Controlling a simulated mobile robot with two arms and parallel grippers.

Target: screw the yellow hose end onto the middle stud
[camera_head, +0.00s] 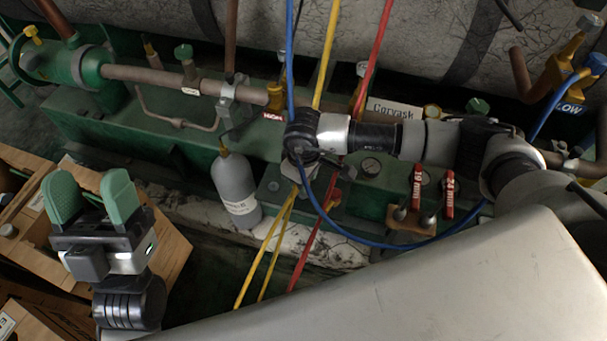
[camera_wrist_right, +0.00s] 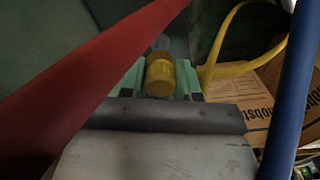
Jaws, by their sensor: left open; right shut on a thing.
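In the right wrist view, a ribbed yellow hose end (camera_wrist_right: 159,76) sits between the green finger pads of my right gripper (camera_wrist_right: 160,80), which is shut on it. A dim round grey shape lies just beyond it; I cannot tell whether it is the middle stud. In the head view, my right wrist covers the place below it, so the middle stud cannot be made out. Yellow hose (camera_head: 270,235) runs down from under that wrist.
A grey cylinder (camera_head: 236,188) stands left of my right wrist. Red tools marked 19 (camera_head: 416,187) and 24 (camera_head: 449,197) stand at a brown block. A red hose (camera_wrist_right: 95,80) and a blue hose (camera_wrist_right: 291,90) cross close to my right gripper.

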